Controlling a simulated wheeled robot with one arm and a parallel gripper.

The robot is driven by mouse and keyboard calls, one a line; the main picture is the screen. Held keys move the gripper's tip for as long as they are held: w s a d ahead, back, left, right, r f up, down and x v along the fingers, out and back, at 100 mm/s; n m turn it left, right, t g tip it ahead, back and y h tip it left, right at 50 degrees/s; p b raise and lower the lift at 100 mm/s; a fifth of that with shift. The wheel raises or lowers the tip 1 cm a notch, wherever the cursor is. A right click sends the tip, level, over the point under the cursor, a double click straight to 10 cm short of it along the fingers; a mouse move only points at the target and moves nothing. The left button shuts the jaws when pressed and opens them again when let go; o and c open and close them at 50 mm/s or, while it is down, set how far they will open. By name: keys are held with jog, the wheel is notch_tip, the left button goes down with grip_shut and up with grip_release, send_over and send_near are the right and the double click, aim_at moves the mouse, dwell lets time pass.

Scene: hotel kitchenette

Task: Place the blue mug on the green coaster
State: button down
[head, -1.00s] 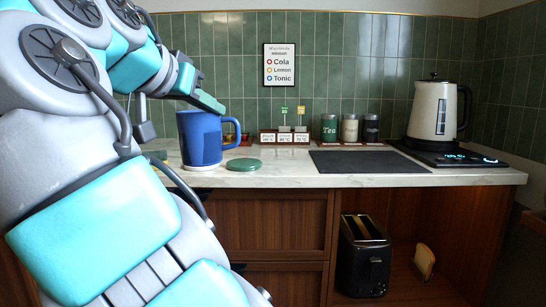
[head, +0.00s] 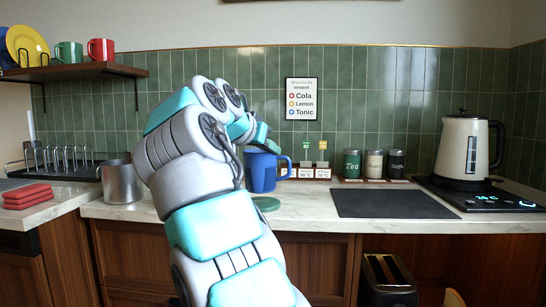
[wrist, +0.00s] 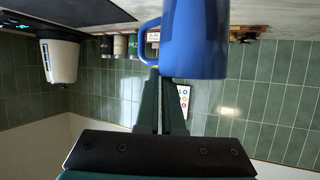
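The blue mug (head: 262,174) is upright near the front of the counter, its handle to the right. The green coaster (head: 266,204) lies on the counter just below the mug in the head view, with its back edge near the mug's base. Whether the mug hangs over it or behind it is hard to tell. My gripper (head: 272,147) is at the mug's rim. In the wrist view the mug (wrist: 195,40) appears inverted, and the narrowly spaced fingers (wrist: 158,76) meet its rim near the handle. They look shut on the rim; the exact contact is partly hidden.
A metal pitcher (head: 122,181) stands left of my arm. Behind the mug are small labelled stands (head: 306,171) and several canisters (head: 374,164). A dark mat (head: 392,204) lies to the right, and a kettle (head: 462,150) stands at far right.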

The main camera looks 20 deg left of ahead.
aim_at(269, 160)
jog(key=shift+w, duration=0.65)
notch_tip(269, 160, down, 4)
jog(key=b, duration=0.3)
jog(key=shift+w+r, duration=0.15)
jog(key=shift+r, duration=0.1)
jog(key=c, duration=1.1)
grip_release()
jog(key=shift+o, duration=0.2)
jog(key=p+v, duration=0.1)
jog(key=v, duration=1.1)
